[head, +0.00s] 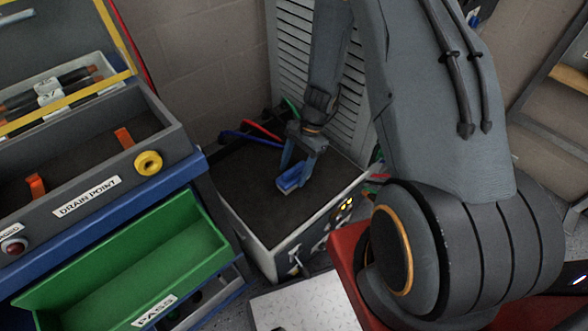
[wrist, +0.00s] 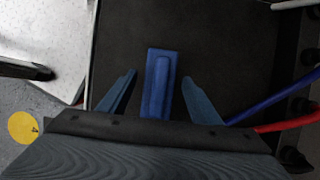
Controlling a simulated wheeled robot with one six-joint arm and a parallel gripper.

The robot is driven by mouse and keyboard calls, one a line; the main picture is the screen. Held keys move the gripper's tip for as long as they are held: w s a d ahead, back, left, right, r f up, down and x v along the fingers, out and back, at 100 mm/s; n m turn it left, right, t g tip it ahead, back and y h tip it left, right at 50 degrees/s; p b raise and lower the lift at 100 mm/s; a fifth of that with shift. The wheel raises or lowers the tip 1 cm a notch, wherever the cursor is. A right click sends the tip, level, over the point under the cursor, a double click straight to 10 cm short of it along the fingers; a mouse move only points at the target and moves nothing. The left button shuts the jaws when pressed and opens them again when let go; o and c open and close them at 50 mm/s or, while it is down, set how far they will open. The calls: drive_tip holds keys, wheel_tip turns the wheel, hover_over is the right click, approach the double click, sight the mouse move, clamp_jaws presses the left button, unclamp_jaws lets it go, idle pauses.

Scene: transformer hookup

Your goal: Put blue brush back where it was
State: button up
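The blue brush (head: 289,182) lies on the dark top (head: 252,194) of a grey box, near its middle. In the wrist view the brush (wrist: 159,82) sits upright in the picture, between my two fingers. My gripper (head: 298,168) points down at the brush from above. In the wrist view my gripper (wrist: 158,92) is open, with a gap on each side of the brush. The fingers do not appear to touch it. The brush's underside is hidden.
Blue, red and green cables (head: 262,130) rise at the box's back edge. A green PASS tray (head: 130,262) and a grey DRAIN POINT bin (head: 85,165) with a yellow ring (head: 148,163) stand left. A louvred panel (head: 290,62) stands behind the box.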

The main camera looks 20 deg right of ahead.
drive_tip(key=v, duration=1.2)
drive_tip(key=s+r+n+h, duration=0.2)
drive_tip(key=s+r+n, duration=0.4)
drive_tip(key=s+r, duration=0.2)
drive_tip(key=s+r+n+t+h, duration=0.1)
drive_tip(key=s+r+n+h, duration=0.1)
drive_tip(key=s+r+n, duration=0.3)
drive_tip(key=s+r, duration=0.4)
drive_tip(key=r, duration=0.4)
drive_tip(key=shift+r+n+t+p, duration=0.25)
drive_tip(key=shift+n+t+p, duration=0.05)
drive_tip(key=shift+n+p, duration=0.1)
drive_tip(key=shift+d, duration=0.1)
drive_tip(key=a+r+n+p, duration=0.1)
drive_tip(key=a+r+p, duration=0.3)
drive_tip(key=p, duration=0.4)
drive_tip(key=shift+s+a+r+n, duration=0.25)
drive_tip(key=shift+s+r+n, duration=0.1)
drive_tip(key=shift+r+n, duration=0.1)
